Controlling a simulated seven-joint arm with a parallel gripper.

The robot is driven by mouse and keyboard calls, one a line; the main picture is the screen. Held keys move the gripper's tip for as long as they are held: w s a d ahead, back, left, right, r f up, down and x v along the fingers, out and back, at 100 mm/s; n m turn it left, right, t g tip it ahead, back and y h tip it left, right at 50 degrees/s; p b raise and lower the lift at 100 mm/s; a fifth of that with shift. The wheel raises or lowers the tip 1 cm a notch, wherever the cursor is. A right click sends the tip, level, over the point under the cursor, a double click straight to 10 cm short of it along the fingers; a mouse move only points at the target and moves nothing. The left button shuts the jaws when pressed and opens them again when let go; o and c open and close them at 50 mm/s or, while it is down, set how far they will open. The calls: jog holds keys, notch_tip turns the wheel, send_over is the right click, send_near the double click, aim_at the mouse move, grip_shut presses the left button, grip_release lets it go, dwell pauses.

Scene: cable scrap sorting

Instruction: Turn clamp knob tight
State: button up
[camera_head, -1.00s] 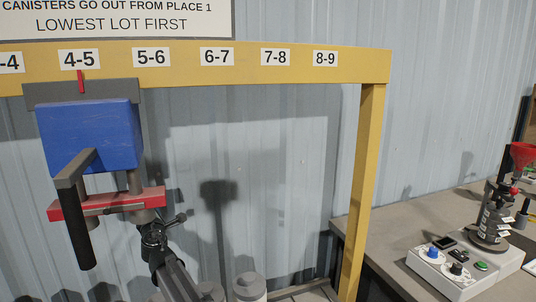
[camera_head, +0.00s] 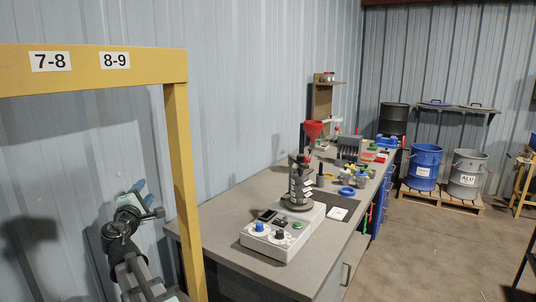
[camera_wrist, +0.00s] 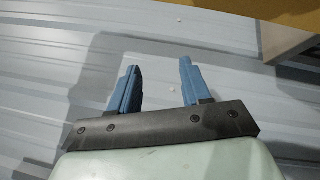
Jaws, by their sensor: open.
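My gripper (camera_head: 137,190) is at the lower left of the head view, in front of the corrugated wall and left of the yellow post. In the wrist view its two blue fingers (camera_wrist: 160,72) stand apart with nothing between them. No clamp knob can be made out for certain. A grey control box (camera_head: 285,236) on the bench carries a blue knob (camera_head: 259,227), a black knob (camera_head: 280,234) and a green button (camera_head: 297,225). A dark stacked device with white labels (camera_head: 300,185) stands at its back end. My gripper is well apart from the box.
A yellow frame post (camera_head: 183,190) stands between my gripper and the bench (camera_head: 222,207). Blue (camera_head: 424,167) and grey (camera_head: 467,175) drums stand on a pallet. The floor beside the bench is clear.

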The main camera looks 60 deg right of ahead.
jog(key=s+d+r+m+g+h, duration=0.25)
jog(key=s+d+m+g, duration=0.4)
jog(key=s+d, duration=0.95)
jog(key=n+g+y, duration=0.7)
jog(key=n+y, duration=0.1)
jog(key=y, duration=0.6)
send_near(301, 155)
jog(key=x, duration=0.9)
jog(key=shift+w+d, duration=0.1)
jog(key=shift+d, duration=0.05)
jog(key=shift+c, duration=0.4)
jog(key=c, duration=0.7)
